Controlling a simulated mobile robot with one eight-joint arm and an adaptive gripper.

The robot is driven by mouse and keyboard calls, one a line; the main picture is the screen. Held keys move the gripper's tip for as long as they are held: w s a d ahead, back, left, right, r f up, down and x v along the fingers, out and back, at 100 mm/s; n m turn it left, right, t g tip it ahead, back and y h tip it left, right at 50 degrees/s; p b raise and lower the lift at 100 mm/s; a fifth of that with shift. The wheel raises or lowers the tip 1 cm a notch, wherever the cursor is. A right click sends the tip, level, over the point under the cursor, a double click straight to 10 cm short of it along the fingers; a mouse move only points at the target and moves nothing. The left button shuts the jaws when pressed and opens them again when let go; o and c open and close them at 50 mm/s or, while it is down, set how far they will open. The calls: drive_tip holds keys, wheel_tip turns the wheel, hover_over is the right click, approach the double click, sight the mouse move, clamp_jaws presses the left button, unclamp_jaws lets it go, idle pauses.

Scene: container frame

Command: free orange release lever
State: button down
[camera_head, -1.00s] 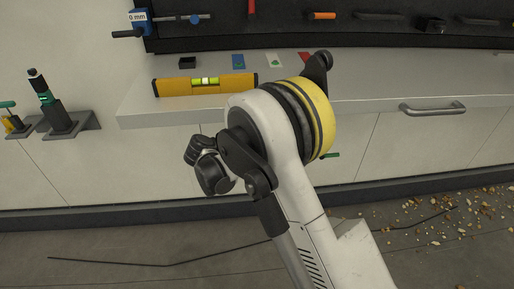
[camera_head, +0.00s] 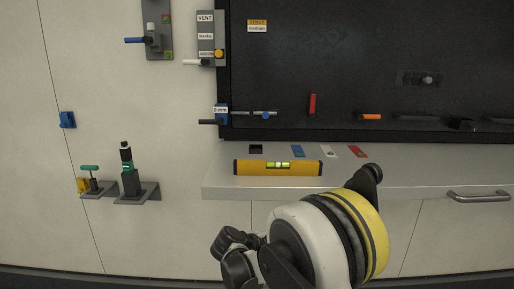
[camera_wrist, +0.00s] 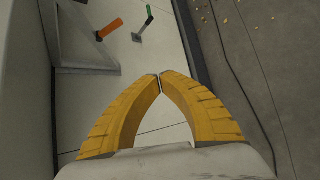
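My gripper (camera_wrist: 160,76) shows in the wrist view with its two yellow fingers closed tip to tip and nothing visible between them. Beyond it, apart from the fingers, an orange-handled piece (camera_wrist: 110,29) sits beside a pale panel at upper left. In the head view, a small orange handle (camera_head: 371,116) lies level along the lower edge of the dark board. I cannot tell whether either orange piece is the release lever. My fingers cannot be made out in the head view, where my arm covers the lower middle.
A grey shelf (camera_head: 420,184) holds a yellow spirit level (camera_head: 278,168) and small coloured cards. A green-handled tool (camera_wrist: 143,24) is near the orange piece in the wrist view. Bracketed tools (camera_head: 130,178) stand at left. A drawer handle (camera_head: 479,197) sticks out at right.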

drive_tip(key=s+d+r+m+g+y, duration=0.1)
drive_tip(key=s+d+r+m+y, duration=0.35)
drive_tip(key=s+d+r, duration=0.7)
drive_tip(key=s+r+m+y, duration=0.1)
drive_tip(key=s+m+y, duration=0.3)
drive_tip(key=s, duration=1.7)
drive_tip(key=d+m, duration=0.1)
drive_tip(key=m, duration=0.4)
drive_tip(key=shift+t, duration=0.4)
